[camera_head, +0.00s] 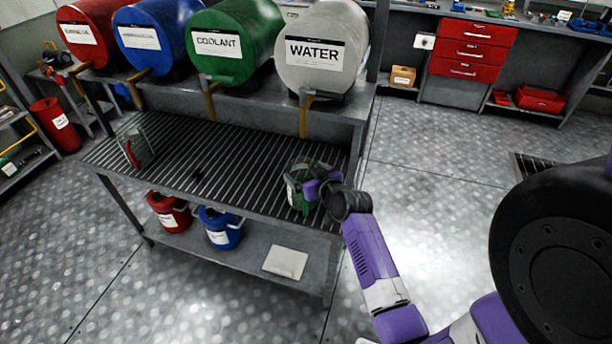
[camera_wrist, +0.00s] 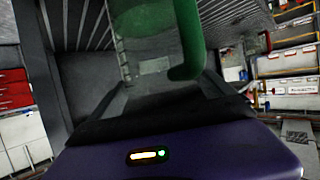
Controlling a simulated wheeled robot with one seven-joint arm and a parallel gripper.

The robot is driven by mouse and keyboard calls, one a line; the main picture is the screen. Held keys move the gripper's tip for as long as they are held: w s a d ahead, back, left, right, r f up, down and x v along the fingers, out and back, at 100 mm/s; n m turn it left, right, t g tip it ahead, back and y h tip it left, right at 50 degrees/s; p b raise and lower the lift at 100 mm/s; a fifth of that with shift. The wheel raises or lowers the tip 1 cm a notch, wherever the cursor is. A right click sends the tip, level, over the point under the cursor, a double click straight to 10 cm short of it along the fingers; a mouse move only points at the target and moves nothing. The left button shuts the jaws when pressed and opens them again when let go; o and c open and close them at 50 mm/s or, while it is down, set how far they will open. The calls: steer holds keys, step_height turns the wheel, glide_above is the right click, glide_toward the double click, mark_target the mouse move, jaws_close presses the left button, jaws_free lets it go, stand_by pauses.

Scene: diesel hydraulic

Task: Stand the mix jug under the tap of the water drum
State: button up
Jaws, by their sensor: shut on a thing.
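The grey-white water drum (camera_head: 322,75) lies on the rack, with its tap (camera_head: 306,98) and a tan spout pointing down at the front. A clear jug with green parts (camera_head: 297,198) is at the right end of the slatted grate, in front of the spout and nearer to me. My gripper (camera_head: 320,187) is shut on this jug from the right. The jug's green handle (camera_wrist: 190,40) shows large in the wrist view. Whether its base touches the grate is hard to tell. A second clear jug with red parts (camera_head: 133,150) stands at the grate's left end.
Green coolant (camera_head: 216,62), blue (camera_head: 145,58) and red (camera_head: 78,52) drums stand left of the water drum, their spouts hanging over the grate (camera_head: 215,160). Red and blue cans and a pale flat item (camera_head: 285,262) are on the lower shelf. The grate's middle is clear.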

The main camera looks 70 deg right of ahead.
steer(key=shift+f, duration=0.45)
steer(key=shift+f, duration=0.2)
steer(key=o, duration=1.8)
steer(key=shift+c, duration=0.2)
